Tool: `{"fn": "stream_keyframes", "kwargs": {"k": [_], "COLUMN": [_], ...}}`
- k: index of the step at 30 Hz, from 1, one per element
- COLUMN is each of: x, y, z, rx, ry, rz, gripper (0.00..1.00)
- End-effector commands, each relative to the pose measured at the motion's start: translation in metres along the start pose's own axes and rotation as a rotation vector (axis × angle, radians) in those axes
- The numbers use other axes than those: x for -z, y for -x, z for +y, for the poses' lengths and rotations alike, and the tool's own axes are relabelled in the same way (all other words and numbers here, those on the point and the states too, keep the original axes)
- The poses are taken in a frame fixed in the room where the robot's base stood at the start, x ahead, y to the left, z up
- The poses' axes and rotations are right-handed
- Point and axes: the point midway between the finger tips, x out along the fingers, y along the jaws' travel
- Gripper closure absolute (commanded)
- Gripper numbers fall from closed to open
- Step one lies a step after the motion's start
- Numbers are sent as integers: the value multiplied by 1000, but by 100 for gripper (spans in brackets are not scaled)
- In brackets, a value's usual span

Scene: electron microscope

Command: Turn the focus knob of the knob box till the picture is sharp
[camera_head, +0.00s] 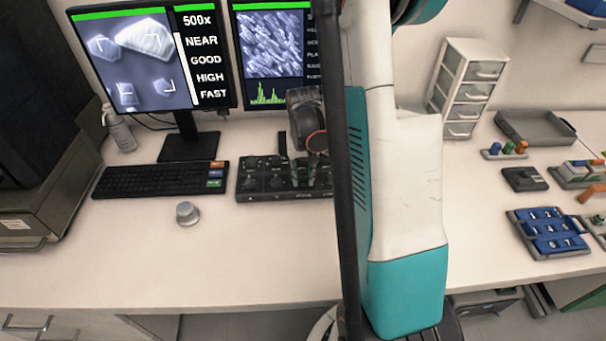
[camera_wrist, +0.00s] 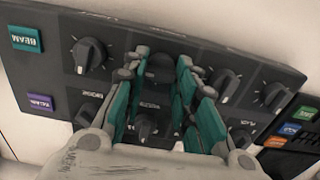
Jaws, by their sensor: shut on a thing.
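The dark knob box (camera_head: 262,183) sits on the bench behind the front edge, its right part hidden by my arm. In the wrist view the knob box (camera_wrist: 235,57) shows several black knobs with tick marks. My gripper (camera_wrist: 160,82) is over its middle, its teal fingers on both sides of a knob (camera_wrist: 160,68) and shut on it. I cannot read this knob's label. The left monitor (camera_head: 150,60) shows pale crystals under a green bar, with the words 500x, NEAR, GOOD, HIGH and FAST. The crystal outlines look fairly clear at this size.
A second monitor (camera_head: 270,55) shows a grainy picture and a green graph. The front left bench is clear.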

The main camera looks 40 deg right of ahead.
Motion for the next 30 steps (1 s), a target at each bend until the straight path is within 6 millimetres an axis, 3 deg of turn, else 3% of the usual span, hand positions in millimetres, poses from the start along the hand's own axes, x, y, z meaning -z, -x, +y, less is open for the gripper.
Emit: {"fn": "stream_keyframes", "kwargs": {"k": [10, 25, 26, 27, 28, 30], "x": [0, 0, 0, 0, 0, 0], "y": [0, 0, 0, 0, 0, 0], "z": [0, 0, 0, 0, 0, 0], "rx": [0, 0, 0, 0, 0, 0], "ry": [146, 169, 169, 169, 169, 168], "rz": [1, 1, 1, 1, 1, 1], "gripper": [98, 98, 72, 62, 56, 53]}}
